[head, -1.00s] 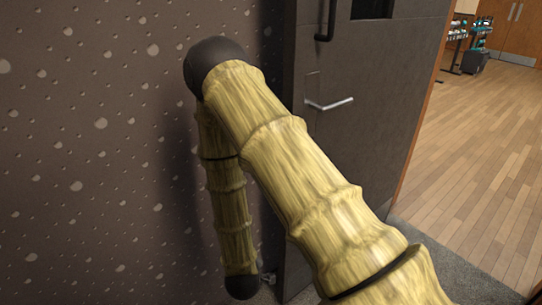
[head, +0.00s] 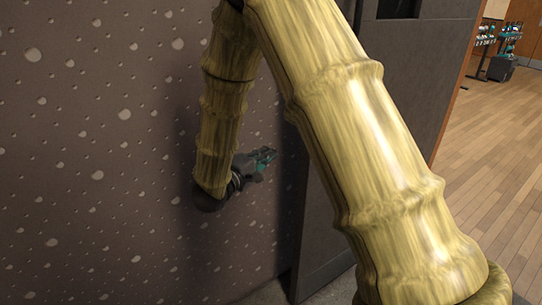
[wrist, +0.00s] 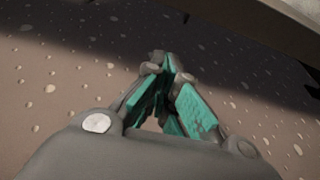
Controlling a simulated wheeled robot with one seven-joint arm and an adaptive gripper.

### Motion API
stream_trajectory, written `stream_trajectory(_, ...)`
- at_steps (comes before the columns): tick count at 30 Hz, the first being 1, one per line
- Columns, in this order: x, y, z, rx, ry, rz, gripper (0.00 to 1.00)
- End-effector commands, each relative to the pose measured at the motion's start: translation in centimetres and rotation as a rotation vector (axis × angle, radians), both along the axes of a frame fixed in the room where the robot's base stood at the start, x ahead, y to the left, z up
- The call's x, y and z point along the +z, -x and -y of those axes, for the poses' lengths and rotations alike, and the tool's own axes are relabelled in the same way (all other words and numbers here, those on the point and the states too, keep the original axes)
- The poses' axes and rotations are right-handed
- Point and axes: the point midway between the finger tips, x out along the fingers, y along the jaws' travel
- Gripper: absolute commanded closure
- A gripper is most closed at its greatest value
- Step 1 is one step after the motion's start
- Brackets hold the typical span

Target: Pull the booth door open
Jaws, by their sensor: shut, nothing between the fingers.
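The dark grey booth door (head: 418,75) stands right of the speckled wall in the head view, partly behind my arm. Its left edge shows beside the wall, and its lower part shows left of my arm. Its handle is hidden behind my arm. How far the door stands open, I cannot tell. My gripper (head: 264,156) is shut and empty, in front of the speckled wall just left of the door's edge. Its teal fingers (wrist: 170,75) also show in the wrist view, with the speckled surface behind them and no handle between them.
The speckled wall (head: 90,130) fills the left of the head view, close behind my gripper and forearm. Open wooden floor (head: 490,150) lies to the right, with a rack of equipment (head: 500,45) far back.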

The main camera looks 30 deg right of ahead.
Motion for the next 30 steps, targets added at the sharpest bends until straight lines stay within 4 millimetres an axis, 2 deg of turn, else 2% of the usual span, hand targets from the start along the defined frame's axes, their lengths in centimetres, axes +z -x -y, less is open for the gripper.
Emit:
stream_trajectory(6, -0.1, -1.4, 3.3, -0.002, -0.002, 0.001, 1.0)
stream_trajectory(17, -0.1, -3.4, 7.8, 0.0, -0.002, 0.001, 1.0)
stream_trajectory(24, -0.1, -0.5, 7.8, 0.001, -0.002, 0.0, 1.0)
stream_trajectory(30, -0.1, 0.5, 7.9, 0.002, -0.001, 0.001, 1.0)
